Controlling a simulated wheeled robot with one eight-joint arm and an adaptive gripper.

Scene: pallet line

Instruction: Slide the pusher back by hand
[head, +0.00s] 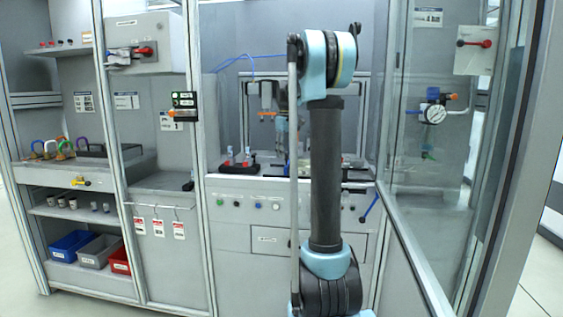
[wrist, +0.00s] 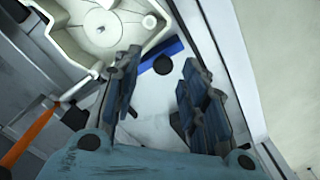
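In the wrist view my gripper (wrist: 162,68) has its two dark ridged fingers apart, with nothing held between them. Beyond the fingertips is a blue bar (wrist: 150,62) with a dark round piece (wrist: 163,65) beside it, on a pale surface. I cannot tell whether either is the pusher. In the head view my arm stands in front of the open cell and hides much of its inside. A teal part behind the arm (head: 282,132) looks like my wrist; its fingers cannot be made out there.
A cream tray-like housing (wrist: 105,28) lies close to the left finger in the wrist view. An orange bar (wrist: 32,136) is at lower left. In the head view a glass door (head: 440,170) stands at right, and a buttoned panel (head: 250,205) is below the cell.

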